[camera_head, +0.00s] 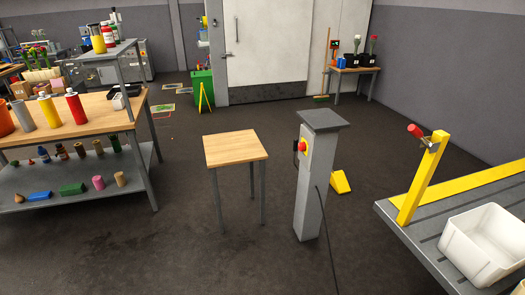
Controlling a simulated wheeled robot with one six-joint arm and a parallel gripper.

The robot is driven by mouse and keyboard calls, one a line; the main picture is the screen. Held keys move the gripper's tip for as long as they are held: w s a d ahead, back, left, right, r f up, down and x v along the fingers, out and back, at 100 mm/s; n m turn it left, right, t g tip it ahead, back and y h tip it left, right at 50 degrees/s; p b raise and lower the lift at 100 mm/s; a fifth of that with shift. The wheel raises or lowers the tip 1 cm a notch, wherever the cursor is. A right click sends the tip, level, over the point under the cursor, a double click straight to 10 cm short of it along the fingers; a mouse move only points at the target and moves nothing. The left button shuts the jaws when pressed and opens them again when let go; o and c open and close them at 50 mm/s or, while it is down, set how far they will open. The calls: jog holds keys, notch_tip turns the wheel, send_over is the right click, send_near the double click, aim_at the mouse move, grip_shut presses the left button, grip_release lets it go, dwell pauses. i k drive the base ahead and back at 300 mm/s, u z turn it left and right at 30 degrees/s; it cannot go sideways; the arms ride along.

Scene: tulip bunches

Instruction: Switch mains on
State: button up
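A grey pedestal (317,185) with a dark flat top stands on the floor near the middle. A red rotary switch on a yellow plate (302,147) is mounted on its left-facing side; I take this to be the mains switch. A small dark part sits beside the red knob. The switch is seen at an angle and is small, so I cannot tell its position. My gripper is not in view.
A small wooden table (236,147) stands left of the pedestal. A dark cable (326,240) runs down to the floor. A yellow wedge (341,182) lies behind it. A bench with a white bin (484,243) is at right, a loaded workbench (95,110) at left. Floor in front is clear.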

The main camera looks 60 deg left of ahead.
aim_at(301, 146)
jog(key=u, duration=2.35)
jog(key=k, duration=1.3)
jog(key=u, duration=1)
jog(key=i, duration=2.9)
jog(key=z, duration=0.95)
jog(key=i, duration=0.85)
jog(key=z, duration=1.45)
jog(key=i, duration=0.45)
jog(key=z, duration=0.3)
